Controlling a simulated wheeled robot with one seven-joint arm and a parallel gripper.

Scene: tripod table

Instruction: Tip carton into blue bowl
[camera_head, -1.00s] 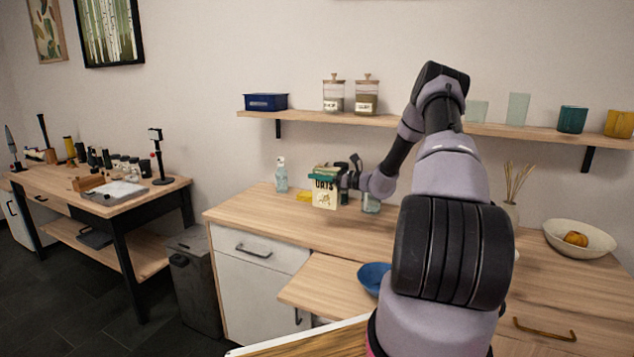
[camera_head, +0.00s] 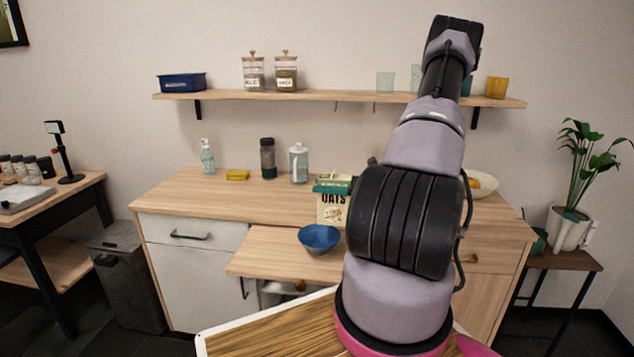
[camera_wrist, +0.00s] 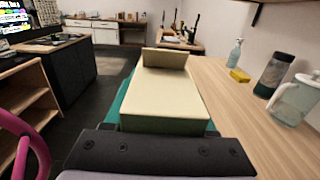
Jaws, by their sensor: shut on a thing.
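The cream and green oats carton (camera_head: 333,208) is upright in the head view, behind the blue bowl (camera_head: 320,239) and slightly right of it in the picture. The bowl stands on a pull-out board at the counter's front. My gripper (camera_wrist: 160,150) is shut on the carton, which also fills the middle of the wrist view (camera_wrist: 165,92).
A soap bottle (camera_head: 207,157), yellow sponge (camera_head: 237,175), dark bottle (camera_head: 267,158) and glass pitcher (camera_head: 299,163) stand along the counter's back. A pale bowl (camera_head: 482,184) is at the right, partly behind my arm. The counter's left front (camera_head: 190,195) is clear.

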